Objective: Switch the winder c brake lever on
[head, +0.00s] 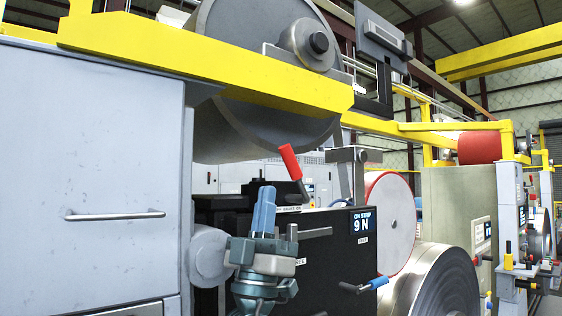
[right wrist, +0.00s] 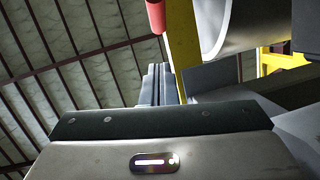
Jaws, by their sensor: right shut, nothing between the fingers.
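A lever with a red grip (head: 290,162) stands on top of a black machine box (head: 335,255), tilted up and to the left. A small label (head: 290,209) at its foot is partly hidden and too small to read surely. My right gripper (head: 264,200) points upward in front of the box, below and left of the red grip and apart from it in the picture. Its blue fingers are shut and empty. In the right wrist view the shut fingers (right wrist: 156,80) show, with the red grip (right wrist: 155,16) at the top edge. My left gripper is not in view.
A grey cabinet (head: 90,170) with a bar handle fills the left. A yellow beam (head: 200,62) and large roller (head: 265,110) hang above.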

